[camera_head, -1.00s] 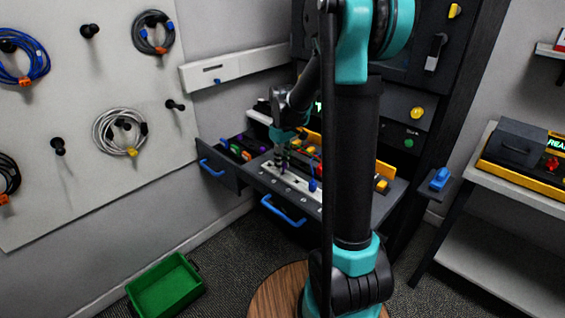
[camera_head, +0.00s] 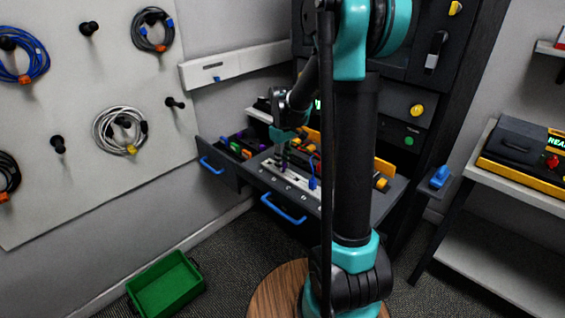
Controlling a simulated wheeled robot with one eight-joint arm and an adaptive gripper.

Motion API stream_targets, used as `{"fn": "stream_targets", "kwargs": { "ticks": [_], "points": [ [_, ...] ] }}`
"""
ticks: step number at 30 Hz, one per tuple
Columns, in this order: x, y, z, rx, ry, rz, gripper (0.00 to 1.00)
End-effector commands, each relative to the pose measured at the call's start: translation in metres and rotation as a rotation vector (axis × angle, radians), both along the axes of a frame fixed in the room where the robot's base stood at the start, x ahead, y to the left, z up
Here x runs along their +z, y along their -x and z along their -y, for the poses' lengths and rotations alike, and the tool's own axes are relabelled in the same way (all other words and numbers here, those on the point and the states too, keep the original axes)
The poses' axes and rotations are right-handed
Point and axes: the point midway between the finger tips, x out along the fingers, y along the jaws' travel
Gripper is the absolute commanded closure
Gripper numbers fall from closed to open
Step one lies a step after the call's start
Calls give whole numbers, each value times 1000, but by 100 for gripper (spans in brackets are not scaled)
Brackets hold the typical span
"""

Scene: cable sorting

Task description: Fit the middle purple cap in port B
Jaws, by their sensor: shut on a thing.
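My gripper (camera_head: 283,153) reaches down behind my arm column, over the pulled-out panel of the bench. It is shut on a small purple cap (camera_head: 284,164), of which only a little shows below the fingers. The cap is at the pale port strip (camera_head: 299,186), which has a row of round marks in front of it. The letters by the ports are too small to read, so I cannot tell which port is B. I also cannot tell whether the cap touches the strip or is seated in a port.
An open drawer with a blue handle (camera_head: 211,166) holds several coloured caps, left of the panel. The panel's own blue handle (camera_head: 283,210) sticks out in front. A green bin (camera_head: 166,286) stands on the floor.

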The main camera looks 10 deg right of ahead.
Motion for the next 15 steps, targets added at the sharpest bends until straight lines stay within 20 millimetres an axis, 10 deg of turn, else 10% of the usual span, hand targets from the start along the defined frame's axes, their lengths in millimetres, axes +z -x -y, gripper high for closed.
{"fn": "stream_targets", "kwargs": {
  "ticks": [15],
  "points": [
    [-6, 0, 0, 0, 0, 0, 95]
  ]
}}
